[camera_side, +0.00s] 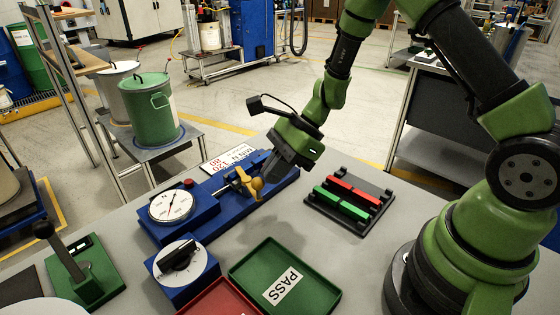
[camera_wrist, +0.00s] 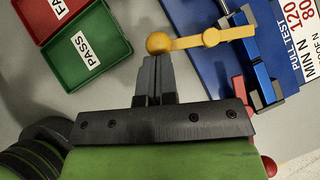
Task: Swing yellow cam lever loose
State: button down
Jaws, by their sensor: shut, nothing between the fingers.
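The yellow cam lever (camera_side: 249,185) is on the blue pull-test fixture (camera_side: 206,214) on the table. In the wrist view the lever (camera_wrist: 227,35) runs from a clamp at the right to a round ball end at the left. My gripper (camera_wrist: 153,60) is shut and empty, with its fingertips right at the ball end. I cannot tell whether they touch it. In the side view my gripper (camera_side: 267,174) reaches down from the upper right beside the lever, hiding part of the fixture.
A white dial gauge (camera_side: 172,205) sits on the fixture's near end. A black rack (camera_side: 350,199) with red and green bars stands to the right. A green PASS tray (camera_side: 285,283) and a red tray (camera_side: 218,299) lie in front. A green lever press (camera_side: 81,270) stands at left.

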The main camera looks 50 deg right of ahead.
jog(key=w+a+m+t, duration=0.1)
jog(key=w+a+m, duration=0.1)
jog(key=a, duration=0.4)
jog(key=shift+w+a+m+t+h, duration=0.25)
jog(key=shift+m+t+h, duration=0.15)
jog(key=shift+m, duration=0.1)
jog(key=shift+w, duration=0.15)
dwell(0.4)
dwell(0.4)
jog(key=s+d+r, duration=0.2)
jog(key=s+r, duration=0.6)
jog(key=s, duration=0.2)
jog(key=shift+d+r, duration=0.15)
jog(key=shift+r, duration=0.1)
jog(key=shift+r, duration=0.1)
